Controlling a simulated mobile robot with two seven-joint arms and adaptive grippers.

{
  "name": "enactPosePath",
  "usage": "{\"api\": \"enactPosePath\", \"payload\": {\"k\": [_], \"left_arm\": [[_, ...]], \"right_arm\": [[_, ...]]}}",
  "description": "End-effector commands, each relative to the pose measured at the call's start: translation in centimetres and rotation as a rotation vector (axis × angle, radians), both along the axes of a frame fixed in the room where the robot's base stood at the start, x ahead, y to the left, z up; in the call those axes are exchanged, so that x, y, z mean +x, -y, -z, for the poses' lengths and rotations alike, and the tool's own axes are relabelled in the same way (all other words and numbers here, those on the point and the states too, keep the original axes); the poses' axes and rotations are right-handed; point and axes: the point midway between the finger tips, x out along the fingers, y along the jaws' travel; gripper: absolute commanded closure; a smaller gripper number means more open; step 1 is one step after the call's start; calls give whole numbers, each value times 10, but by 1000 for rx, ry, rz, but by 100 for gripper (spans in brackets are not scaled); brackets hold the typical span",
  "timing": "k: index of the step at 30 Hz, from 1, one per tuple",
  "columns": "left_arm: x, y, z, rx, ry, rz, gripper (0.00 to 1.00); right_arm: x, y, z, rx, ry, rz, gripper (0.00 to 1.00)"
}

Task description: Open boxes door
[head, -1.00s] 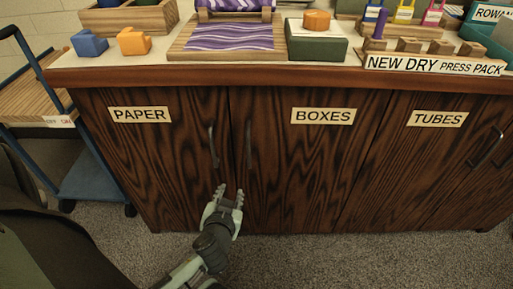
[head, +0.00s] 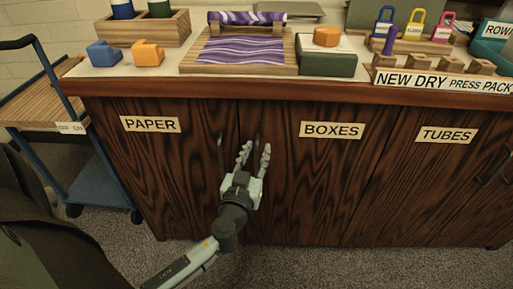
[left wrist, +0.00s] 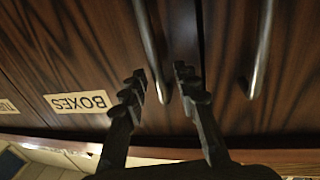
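The boxes door (head: 315,190) is dark striped wood, with its BOXES label (head: 332,130) near the top. It looks closed, flush with its neighbours. Its vertical metal handle (left wrist: 149,45) is seen in the left wrist view, its end lying between my fingertips. My left gripper (head: 254,158) is in front of this handle in the head view and hides most of it. The gripper is open, and its two dark fingers (left wrist: 161,86) show apart in the left wrist view. I cannot tell whether either finger touches the handle. My right gripper is not in view.
The paper door (head: 165,175) is on the left, its handle (head: 221,158) close beside my left gripper. The tubes door (head: 425,190) is to the right. The counter (head: 345,95) above carries trays and blocks. A blue cart (head: 95,185) stands at the left.

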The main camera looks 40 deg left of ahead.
Motion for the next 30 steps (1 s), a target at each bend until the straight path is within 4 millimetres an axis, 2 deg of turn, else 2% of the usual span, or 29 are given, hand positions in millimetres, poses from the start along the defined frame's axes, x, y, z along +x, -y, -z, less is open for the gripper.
{"api": "enactPosePath", "payload": {"k": [9, 16, 30], "left_arm": [[3, -1, 1, 0, -1, 0, 71], [3, -1, 0, 0, -1, 0, 99], [3, -1, 1, 0, -1, -1, 100]], "right_arm": [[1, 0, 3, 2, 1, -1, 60], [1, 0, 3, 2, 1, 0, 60], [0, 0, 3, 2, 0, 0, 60]]}}
